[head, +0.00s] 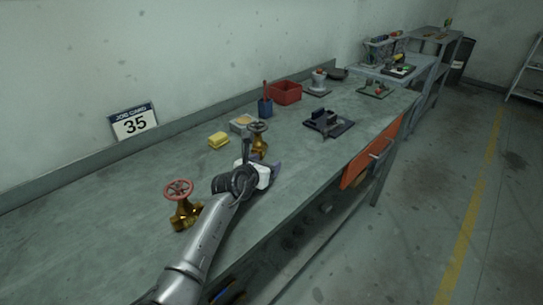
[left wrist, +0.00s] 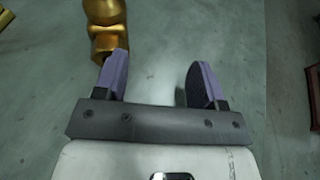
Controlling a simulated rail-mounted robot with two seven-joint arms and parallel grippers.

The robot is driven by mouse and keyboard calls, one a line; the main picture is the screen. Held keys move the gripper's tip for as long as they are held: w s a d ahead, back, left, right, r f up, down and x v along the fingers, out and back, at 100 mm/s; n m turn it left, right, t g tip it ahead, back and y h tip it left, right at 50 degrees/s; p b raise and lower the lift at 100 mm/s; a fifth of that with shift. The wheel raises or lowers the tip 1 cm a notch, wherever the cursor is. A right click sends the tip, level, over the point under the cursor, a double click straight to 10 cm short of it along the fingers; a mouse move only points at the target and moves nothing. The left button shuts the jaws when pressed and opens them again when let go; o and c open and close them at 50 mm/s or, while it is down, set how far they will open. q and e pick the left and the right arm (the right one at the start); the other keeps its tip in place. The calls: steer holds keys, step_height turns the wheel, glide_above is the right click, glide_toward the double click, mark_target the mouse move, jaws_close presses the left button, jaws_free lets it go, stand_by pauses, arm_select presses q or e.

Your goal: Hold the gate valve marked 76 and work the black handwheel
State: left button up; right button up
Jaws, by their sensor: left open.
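A brass gate valve with a black handwheel (head: 258,127) stands upright on the workbench, just beyond my left gripper. Its brass body (head: 259,146) is partly hidden by my wrist. A second brass valve with a red handwheel (head: 179,188) stands nearer, left of my forearm. I cannot read a 76 on either valve. My left gripper (head: 272,166) is open and low over the bench. In the left wrist view its two purple fingers (left wrist: 158,78) are apart with bare bench between them. A brass part (left wrist: 107,25) lies beyond the left finger, outside the gap. My right gripper is not in view.
A yellow sponge (head: 218,140), a tan box (head: 241,123), a blue cup (head: 265,107) and a red bin (head: 286,93) stand behind the valves. A dark fixture (head: 328,123) sits to the right. A job card (head: 134,122) reads 35. The bench front is clear.

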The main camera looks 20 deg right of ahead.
arm_select(q)
steer(key=shift+c, duration=0.2)
jaws_close()
stand_by(0.4)
